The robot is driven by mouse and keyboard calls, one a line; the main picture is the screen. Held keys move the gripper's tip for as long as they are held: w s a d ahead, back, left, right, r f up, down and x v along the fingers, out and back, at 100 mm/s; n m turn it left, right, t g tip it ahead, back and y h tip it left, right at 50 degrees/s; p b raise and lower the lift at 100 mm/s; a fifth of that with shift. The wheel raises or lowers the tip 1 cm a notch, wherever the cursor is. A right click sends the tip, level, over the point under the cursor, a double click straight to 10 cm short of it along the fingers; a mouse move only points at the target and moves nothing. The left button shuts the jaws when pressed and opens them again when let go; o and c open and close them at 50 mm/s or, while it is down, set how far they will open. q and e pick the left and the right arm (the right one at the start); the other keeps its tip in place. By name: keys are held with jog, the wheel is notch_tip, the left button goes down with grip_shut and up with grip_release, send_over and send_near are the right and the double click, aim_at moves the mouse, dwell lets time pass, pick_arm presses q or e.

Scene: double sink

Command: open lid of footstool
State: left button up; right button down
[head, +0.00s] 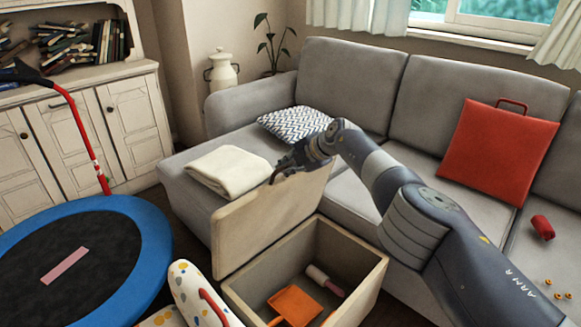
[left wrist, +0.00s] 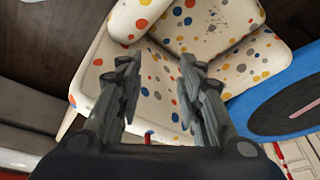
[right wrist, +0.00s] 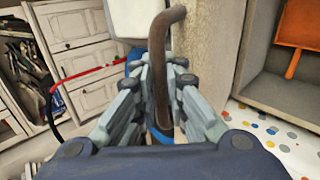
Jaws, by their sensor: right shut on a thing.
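The footstool (head: 364,292) is a beige box in the lower middle of the head view. Its lid (head: 262,222) stands raised, near upright, on the box's left side, and the inside is exposed. My right gripper (head: 287,166) is at the lid's upper edge. In the right wrist view its fingers are shut on the lid's brown bar handle (right wrist: 160,75), with the beige lid (right wrist: 208,70) just to the right. My left gripper (left wrist: 160,85) is open and empty in its wrist view, in front of white dotted furniture. It is outside the head view.
Inside the box lie an orange dustpan (head: 295,303) and a pink-and-white roller (head: 325,280). A grey sofa (head: 345,75) stands behind, with a folded cream blanket (head: 228,170). A blue-rimmed trampoline (head: 150,235) is at left. White dotted furniture (head: 190,283) stands close to the box's left.

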jog(key=shift+w+a+r, duration=0.1)
jog(key=shift+r, duration=0.2)
jog(key=c, duration=1.7)
grip_release()
jog(key=shift+o, duration=0.2)
jog(key=shift+r, duration=0.1)
